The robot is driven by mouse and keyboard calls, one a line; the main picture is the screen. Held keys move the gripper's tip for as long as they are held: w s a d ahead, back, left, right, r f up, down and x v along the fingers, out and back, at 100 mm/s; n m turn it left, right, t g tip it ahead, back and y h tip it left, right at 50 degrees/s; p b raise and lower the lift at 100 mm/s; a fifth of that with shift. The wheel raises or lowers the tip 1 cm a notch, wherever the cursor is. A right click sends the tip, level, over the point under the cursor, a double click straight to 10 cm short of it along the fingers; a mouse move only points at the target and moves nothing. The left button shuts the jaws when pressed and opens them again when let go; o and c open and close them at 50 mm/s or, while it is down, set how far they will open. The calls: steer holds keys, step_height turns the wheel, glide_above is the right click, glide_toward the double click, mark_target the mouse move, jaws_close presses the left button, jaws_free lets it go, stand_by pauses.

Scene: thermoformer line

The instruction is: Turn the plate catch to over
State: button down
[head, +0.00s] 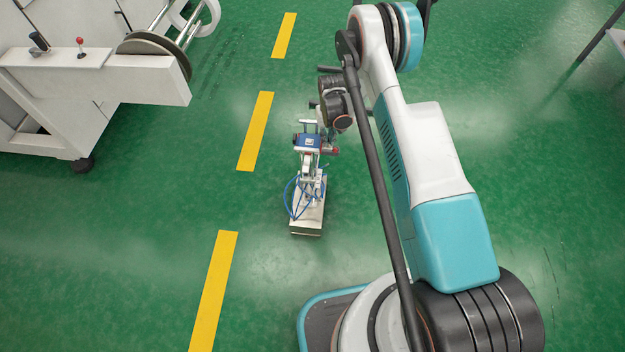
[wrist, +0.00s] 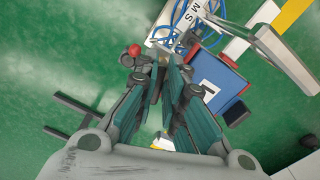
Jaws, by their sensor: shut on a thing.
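A small device stands on the green floor in the head view, with a pale base (head: 307,217), metal linkage, blue hoses and a blue block (head: 307,141). The blue block (wrist: 222,82) also shows in the wrist view, right of my gripper (wrist: 170,62). A red ball knob (wrist: 134,50) sits just left of the fingertips. My fingers point down at the device and are closed on a narrow part of it, apparently the plate catch. The fingers hide most of that part, so I cannot tell which way the catch is turned.
A white machine (head: 95,75) with a roll and a red-topped lever stands at the upper left. Yellow dashes (head: 214,290) run along the floor left of the device. A grey-white bar (wrist: 285,58) lies at the wrist view's upper right. The floor around the device is clear.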

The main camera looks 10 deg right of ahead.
steer(key=shift+n, duration=2.1)
steer(key=shift+n, duration=1.2)
